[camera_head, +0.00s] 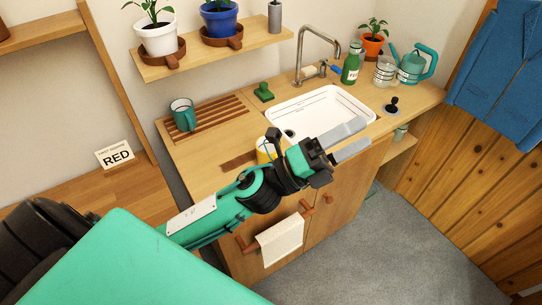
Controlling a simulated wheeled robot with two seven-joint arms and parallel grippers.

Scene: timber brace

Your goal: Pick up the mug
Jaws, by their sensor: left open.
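A teal mug (183,115) stands upright on the slatted wooden drainer at the left of the counter. My left gripper (366,134) is open and empty, with two grey fingers pointing right. It is in front of the sink's near right side, well to the right of the mug and apart from it. A yellow and white object (266,149) shows behind my left wrist; most of it is hidden, so I cannot tell what it is. My right gripper is not in view.
The sink (320,108) with its tap (318,45) is right of the drainer (221,112). A green block (263,92) sits between them. A green bottle (352,63), jar (385,70) and watering can (413,64) stand at the back right. A shelf (215,52) with potted plants overhangs the drainer.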

